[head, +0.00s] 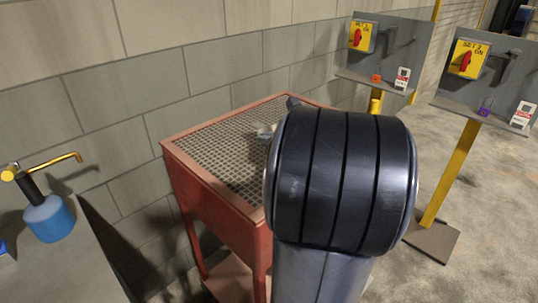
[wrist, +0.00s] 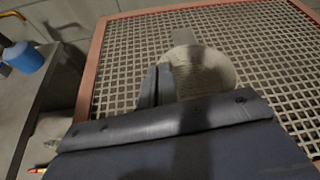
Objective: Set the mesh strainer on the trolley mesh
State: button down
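The mesh strainer (wrist: 207,70) is a pale round bowl with a grey tab on its far side, seen over the trolley mesh in the wrist view. In the head view only a small pale part of it (head: 265,131) shows beside my arm. The trolley mesh (head: 215,140) is a grey grid in a red frame; it fills much of the wrist view (wrist: 125,50). My gripper (wrist: 157,85) has its two dark fingers close together at the strainer's left edge. I cannot tell whether the rim is between them, or whether the strainer rests on the mesh.
A block wall runs behind the trolley. A bench with a blue pump bottle (head: 49,218) stands at the left. Two grey panel stands with yellow switch boxes (head: 468,59) and posts stand at the right. Much of the mesh is bare.

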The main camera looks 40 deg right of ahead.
notch_tip(320, 180, down, 6)
jog(key=shift+r+b, duration=0.1)
jog(key=shift+b, duration=0.45)
jog(key=shift+f, duration=0.2)
jog(key=c, duration=1.7)
grip_release()
jog(key=shift+r, duration=0.1)
jog(key=shift+r, duration=0.2)
jog(key=v, duration=1.2)
